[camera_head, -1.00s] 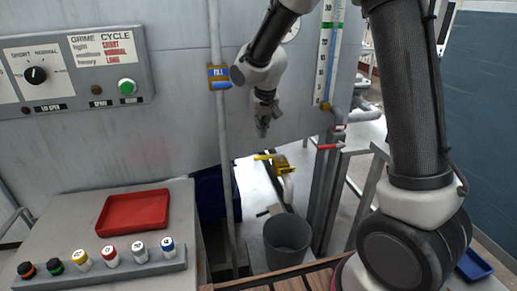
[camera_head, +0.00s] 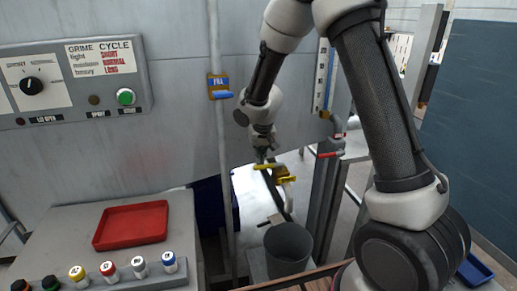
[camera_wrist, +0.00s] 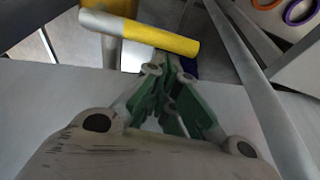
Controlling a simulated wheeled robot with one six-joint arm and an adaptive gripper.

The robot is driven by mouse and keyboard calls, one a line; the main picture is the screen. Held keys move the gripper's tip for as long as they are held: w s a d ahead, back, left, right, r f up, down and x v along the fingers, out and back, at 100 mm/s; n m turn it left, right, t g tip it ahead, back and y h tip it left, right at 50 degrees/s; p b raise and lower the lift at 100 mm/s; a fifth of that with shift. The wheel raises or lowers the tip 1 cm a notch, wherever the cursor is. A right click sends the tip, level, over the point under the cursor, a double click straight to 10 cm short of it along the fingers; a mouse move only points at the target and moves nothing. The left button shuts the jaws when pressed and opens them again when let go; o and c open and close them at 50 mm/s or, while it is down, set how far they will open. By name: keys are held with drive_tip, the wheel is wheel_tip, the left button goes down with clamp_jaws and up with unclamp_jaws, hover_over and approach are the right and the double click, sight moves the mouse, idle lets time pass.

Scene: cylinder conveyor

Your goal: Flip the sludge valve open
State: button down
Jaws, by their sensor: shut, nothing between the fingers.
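The sludge valve appears to be the one with a yellow lever handle (camera_head: 285,179), low on the machine above a grey bucket (camera_head: 288,250). In the wrist view its yellow handle (camera_wrist: 150,35) lies slantwise just beyond my fingertips, with a grey end at its left. My gripper (camera_head: 262,160) is just above the handle's left end in the head view. Its green fingers (camera_wrist: 172,80) are shut and empty. Whether the fingertips touch the handle I cannot tell. The valve body is partly hidden.
A red-handled valve (camera_head: 330,154) sits on the pipe to the right. A table with a red tray (camera_head: 131,224) and several capped bottles (camera_head: 109,270) is at lower left.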

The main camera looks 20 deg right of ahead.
drive_tip(key=shift+w+f, duration=0.1)
drive_tip(key=shift+f, duration=0.3)
